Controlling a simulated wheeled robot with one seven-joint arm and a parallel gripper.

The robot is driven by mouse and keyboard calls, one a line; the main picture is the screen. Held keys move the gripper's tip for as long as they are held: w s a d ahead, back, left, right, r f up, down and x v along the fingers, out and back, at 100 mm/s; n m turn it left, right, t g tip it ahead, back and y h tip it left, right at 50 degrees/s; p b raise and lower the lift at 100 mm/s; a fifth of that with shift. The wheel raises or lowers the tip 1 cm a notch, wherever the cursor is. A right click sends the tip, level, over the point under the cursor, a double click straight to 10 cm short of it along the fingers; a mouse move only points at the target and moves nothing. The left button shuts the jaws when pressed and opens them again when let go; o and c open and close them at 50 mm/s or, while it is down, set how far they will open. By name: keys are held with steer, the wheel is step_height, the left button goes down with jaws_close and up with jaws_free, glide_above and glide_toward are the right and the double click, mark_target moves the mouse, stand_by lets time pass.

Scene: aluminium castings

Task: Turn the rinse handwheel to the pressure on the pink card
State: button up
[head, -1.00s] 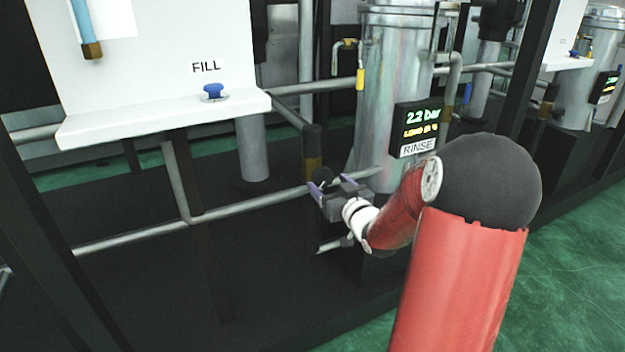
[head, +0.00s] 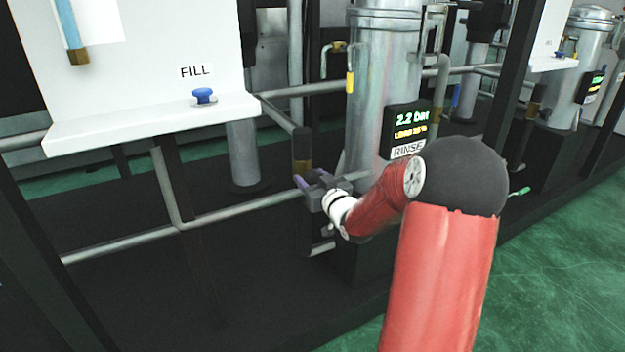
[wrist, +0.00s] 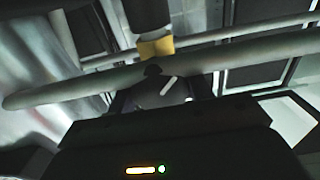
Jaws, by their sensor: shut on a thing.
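The rinse unit is a shiny metal tank (head: 382,85) with a black display (head: 410,125). The display reads 2.2 bar in green, with a smaller yellow line about load that is hard to read, above a RINSE label (head: 408,149). My gripper (head: 308,184) is at the pipework low on the left of this tank. In the wrist view a dark, rounded handwheel (wrist: 150,92) with a white mark sits between the fingers, and my gripper is shut on it. In the head view the wheel is mostly hidden by the gripper. No pink card shows.
A white FILL panel with a ledge (head: 150,122) and a blue knob (head: 203,95) stands to the left. Pipes (head: 230,212) run close around my gripper. A dark post (head: 520,80) stands right of the tank. Green floor (head: 570,250) is open at right.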

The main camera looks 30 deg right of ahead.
steer(key=shift+f+n+b, duration=0.15)
steer(key=shift+n+b, duration=0.15)
steer(key=shift+b, duration=0.35)
steer(key=shift+b, duration=0.4)
steer(key=n+b, duration=0.3)
steer(key=b, duration=0.1)
steer(key=shift+a+f, duration=0.1)
steer(key=shift+f, duration=0.05)
steer(key=shift+r+n+b, duration=0.15)
steer(key=shift+n+b, duration=0.9)
steer(key=shift+n, duration=0.05)
steer(key=shift+r+n+b, duration=0.1)
steer(key=shift+n+b, duration=0.9)
steer(key=shift+n, duration=0.1)
steer(key=o, duration=1)
